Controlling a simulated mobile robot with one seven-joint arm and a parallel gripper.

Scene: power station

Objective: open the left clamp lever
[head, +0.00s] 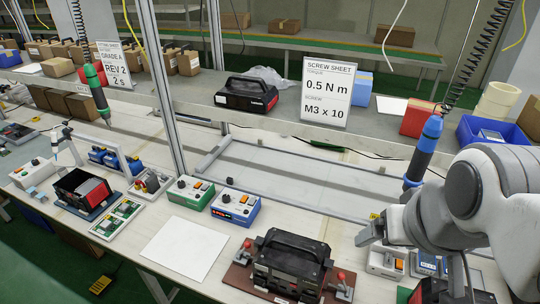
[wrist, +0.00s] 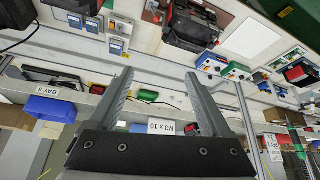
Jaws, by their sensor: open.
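The left clamp lever (head: 246,246) has a red knob and stands at the left side of a black power unit (head: 290,260). The unit sits on a dark red base plate (head: 237,281) at the bench's front. A second lever with a red knob (head: 341,276) stands at the unit's right side. My gripper (head: 368,232) is to the right of the unit and above the bench, apart from both levers. In the wrist view, my gripper (wrist: 158,78) has its fingers spread with nothing between them. The wrist picture is upside down, with the unit (wrist: 190,25) at its top edge.
A white sheet (head: 185,248) lies left of the unit. Green (head: 190,191) and blue (head: 236,206) control boxes stand behind it. A blue screwdriver (head: 423,150) hangs beside my arm. A shelf (head: 285,112) with signs crosses behind the bench.

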